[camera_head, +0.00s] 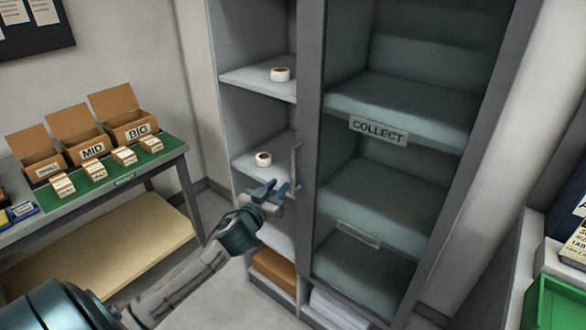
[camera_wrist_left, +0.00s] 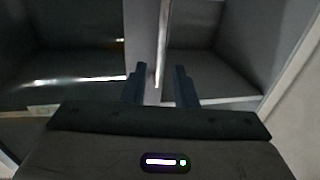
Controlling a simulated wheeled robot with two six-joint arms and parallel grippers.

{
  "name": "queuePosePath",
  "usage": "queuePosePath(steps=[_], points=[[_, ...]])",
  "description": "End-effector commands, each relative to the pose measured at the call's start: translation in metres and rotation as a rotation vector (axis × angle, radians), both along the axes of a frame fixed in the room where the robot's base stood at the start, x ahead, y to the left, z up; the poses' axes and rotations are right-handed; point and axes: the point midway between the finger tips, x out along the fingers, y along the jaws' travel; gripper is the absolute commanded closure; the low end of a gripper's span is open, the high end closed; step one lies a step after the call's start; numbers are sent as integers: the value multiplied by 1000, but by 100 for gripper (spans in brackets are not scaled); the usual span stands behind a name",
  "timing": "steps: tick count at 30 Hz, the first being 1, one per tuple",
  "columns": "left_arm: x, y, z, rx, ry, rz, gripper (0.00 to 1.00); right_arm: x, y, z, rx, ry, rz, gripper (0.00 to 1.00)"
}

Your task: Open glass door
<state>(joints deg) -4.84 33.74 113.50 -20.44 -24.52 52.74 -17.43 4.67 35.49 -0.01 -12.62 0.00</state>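The glass door (camera_head: 375,185) has a grey frame and covers the right part of a tall cabinet; shelves show through its tinted pane. A thin vertical handle (camera_head: 295,165) stands at the left edge of its frame. My left gripper (camera_head: 273,189) is open and empty beside the lower part of the handle. In the left wrist view, the two dark fingers of the left gripper (camera_wrist_left: 160,86) are apart, with the thin upright handle (camera_wrist_left: 158,72) showing between or just beyond them. I cannot tell if they touch it. My right gripper is not in view.
The cabinet's left part is uncovered, with white rolls (camera_head: 280,74) on its shelves and a brown box (camera_head: 273,267) low down. A table (camera_head: 172,146) with open cardboard boxes stands at the left. A green bin (camera_head: 560,302) is at the lower right.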

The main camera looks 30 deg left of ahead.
Motion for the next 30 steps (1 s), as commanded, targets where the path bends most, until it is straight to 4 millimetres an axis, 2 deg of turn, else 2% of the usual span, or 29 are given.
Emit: queuePosePath(steps=[9,15,21,29,30], points=[[59,7,4,-5,0,2,75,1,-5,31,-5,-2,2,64],[85,10,2,-2,2,1,75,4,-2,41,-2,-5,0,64],[96,11,0,0,2,1,75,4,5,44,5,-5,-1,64],[97,11,-1,1,2,0,75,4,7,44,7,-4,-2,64],[97,11,-1,1,2,0,80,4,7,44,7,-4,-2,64]])
